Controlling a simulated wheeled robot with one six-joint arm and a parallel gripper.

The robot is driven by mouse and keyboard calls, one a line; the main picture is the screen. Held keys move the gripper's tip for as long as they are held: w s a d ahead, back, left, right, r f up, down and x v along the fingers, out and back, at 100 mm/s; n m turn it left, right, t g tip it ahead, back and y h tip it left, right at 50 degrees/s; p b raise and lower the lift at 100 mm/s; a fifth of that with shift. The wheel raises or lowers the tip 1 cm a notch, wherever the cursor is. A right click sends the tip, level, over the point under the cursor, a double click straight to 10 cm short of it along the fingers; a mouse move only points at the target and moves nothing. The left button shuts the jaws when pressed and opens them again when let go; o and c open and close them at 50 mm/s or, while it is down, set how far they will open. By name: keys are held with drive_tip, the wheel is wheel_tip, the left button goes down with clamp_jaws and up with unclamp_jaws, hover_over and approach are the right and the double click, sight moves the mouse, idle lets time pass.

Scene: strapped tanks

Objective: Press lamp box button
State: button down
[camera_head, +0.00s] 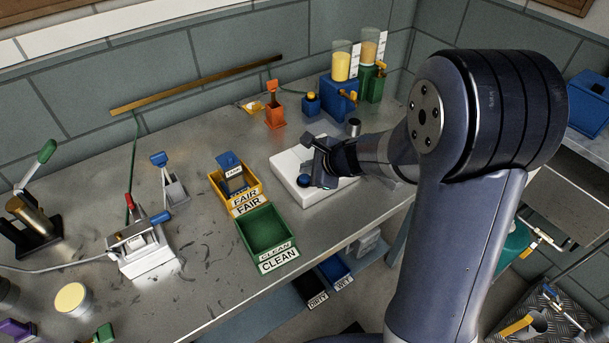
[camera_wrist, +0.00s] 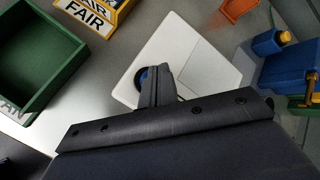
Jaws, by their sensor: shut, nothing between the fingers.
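The lamp box appears to be the low white box (camera_head: 289,163) on the bench, right of the yellow and green trays. It also shows in the wrist view (camera_wrist: 185,50). A round blue button (camera_head: 304,181) sits on its top; in the wrist view the button (camera_wrist: 142,78) has a dark ring and is partly hidden by my fingers. My gripper (camera_head: 318,175) is over the box, shut and empty. In the wrist view its closed fingers (camera_wrist: 157,82) are right beside the button and overlap its edge. I cannot tell whether they touch it.
The yellow FAIR tray (camera_head: 245,201) and green CLEAN tray (camera_head: 267,231) stand left of the box. An orange holder (camera_head: 275,115) and a blue dispenser (camera_head: 340,95) stand behind it. A lever device (camera_head: 140,240) is farther left. Bare bench lies between these.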

sight(308, 179)
drive_tip(key=shift+r, duration=0.1)
wheel_tip(308, 179, up, 5)
drive_tip(key=p, duration=0.4)
idle(0.8)
